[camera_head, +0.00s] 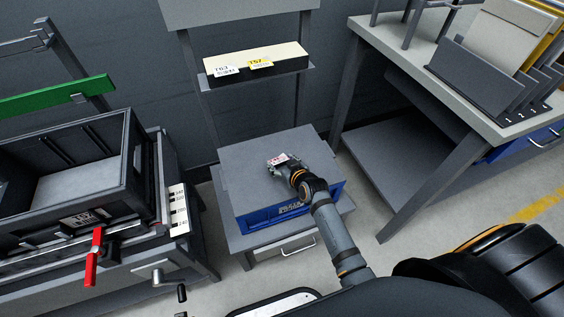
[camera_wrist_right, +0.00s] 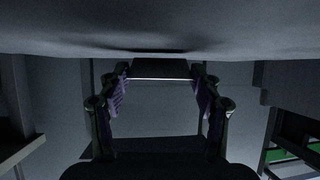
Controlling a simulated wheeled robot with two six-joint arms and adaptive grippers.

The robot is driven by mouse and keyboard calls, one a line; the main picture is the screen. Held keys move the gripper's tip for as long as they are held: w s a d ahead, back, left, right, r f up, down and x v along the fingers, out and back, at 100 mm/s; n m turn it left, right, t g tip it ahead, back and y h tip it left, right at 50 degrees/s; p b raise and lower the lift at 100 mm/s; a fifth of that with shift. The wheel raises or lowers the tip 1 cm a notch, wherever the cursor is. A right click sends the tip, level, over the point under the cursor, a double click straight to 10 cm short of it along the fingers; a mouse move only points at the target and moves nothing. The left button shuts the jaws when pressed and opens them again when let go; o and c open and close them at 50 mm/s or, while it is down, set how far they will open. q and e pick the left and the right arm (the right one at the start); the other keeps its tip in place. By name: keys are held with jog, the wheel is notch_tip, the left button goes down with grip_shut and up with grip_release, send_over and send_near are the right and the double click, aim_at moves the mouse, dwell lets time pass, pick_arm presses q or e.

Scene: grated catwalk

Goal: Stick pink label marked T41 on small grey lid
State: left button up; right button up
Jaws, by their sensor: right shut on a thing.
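The pink label (camera_head: 278,160) shows as a small pale pink piece with dark print at my right gripper's tips; its marking is too small to read. My right gripper (camera_head: 278,168) is shut on it, over the grey lid (camera_head: 248,155) of the blue box. In the right wrist view, the fingers (camera_wrist_right: 160,80) hold a thin dark piece with a bright edge, close to a broad grey surface (camera_wrist_right: 160,38). I cannot tell whether the label touches the lid. My left gripper is not in view.
A shelf strip (camera_head: 258,60) behind carries a white and a yellow label. A black crate (camera_head: 140,170) stands at left, with a red handle (camera_head: 94,257) in front. A bench (camera_head: 450,90) with upright folders is at right. The blue box (camera_head: 285,208) sits on a small stand.

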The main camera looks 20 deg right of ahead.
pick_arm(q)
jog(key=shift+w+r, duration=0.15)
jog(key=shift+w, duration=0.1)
pick_arm(e)
jog(key=shift+f, duration=0.2)
jog(key=o, duration=0.7)
jog(key=shift+o, duration=0.2)
jog(key=shift+s+r+p, duration=0.2)
jog(key=shift+r+p, duration=0.05)
jog(key=shift+p, duration=0.1)
jog(key=p+v, duration=0.6)
jog(key=v, duration=0.1)
jog(key=shift+s, duration=0.1)
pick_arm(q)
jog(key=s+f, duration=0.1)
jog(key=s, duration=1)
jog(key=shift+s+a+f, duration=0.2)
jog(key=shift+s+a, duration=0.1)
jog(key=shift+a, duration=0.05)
pick_arm(e)
jog(key=shift+s+d, duration=0.1)
jog(key=shift+s, duration=0.1)
